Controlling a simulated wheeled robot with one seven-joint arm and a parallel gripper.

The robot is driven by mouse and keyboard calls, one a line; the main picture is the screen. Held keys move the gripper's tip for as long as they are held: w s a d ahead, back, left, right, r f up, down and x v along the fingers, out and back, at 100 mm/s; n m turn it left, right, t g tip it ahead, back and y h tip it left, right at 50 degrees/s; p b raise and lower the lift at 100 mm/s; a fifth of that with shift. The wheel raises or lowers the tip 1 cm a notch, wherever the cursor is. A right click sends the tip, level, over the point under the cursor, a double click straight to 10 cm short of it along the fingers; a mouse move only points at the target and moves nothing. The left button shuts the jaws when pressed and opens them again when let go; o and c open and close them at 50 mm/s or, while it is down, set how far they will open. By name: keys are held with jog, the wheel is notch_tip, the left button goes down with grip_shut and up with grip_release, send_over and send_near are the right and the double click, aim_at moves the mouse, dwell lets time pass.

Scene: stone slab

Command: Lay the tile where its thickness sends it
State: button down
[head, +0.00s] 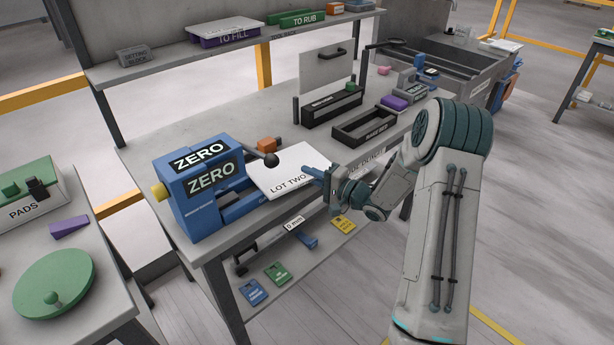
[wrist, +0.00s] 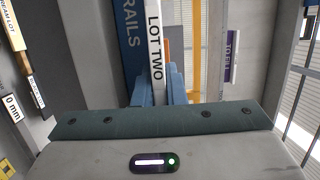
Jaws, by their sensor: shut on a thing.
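The white tile (head: 290,168), marked LOT TWO, is between the blue fingers of my gripper (head: 318,177). My gripper is shut on its right edge in the head view. The tile lies roughly flat, just right of the blue gauge (head: 208,183) and near its jaws; contact with the gauge is unclear. The gauge shows ZERO on two displays. In the wrist view the tile (wrist: 155,40) appears edge-on, rising from the blue fingertips (wrist: 160,88) beside a blue part lettered RAILS (wrist: 131,40).
Two black trays, one behind (head: 332,107) and one nearer (head: 364,127), stand on the bench right of the gauge. A black ball knob (head: 271,160) and an orange block (head: 267,143) are behind the tile. A purple block (head: 394,102) lies farther right. A shelf (head: 250,45) runs above.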

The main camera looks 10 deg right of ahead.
jog(key=shift+w+d, duration=0.15)
jog(key=shift+d, duration=0.05)
jog(key=c, duration=1.4)
grip_release()
jog(key=shift+d, duration=0.1)
jog(key=b+v, duration=0.1)
jog(key=v, duration=1.2)
jog(key=shift+s+d, duration=0.25)
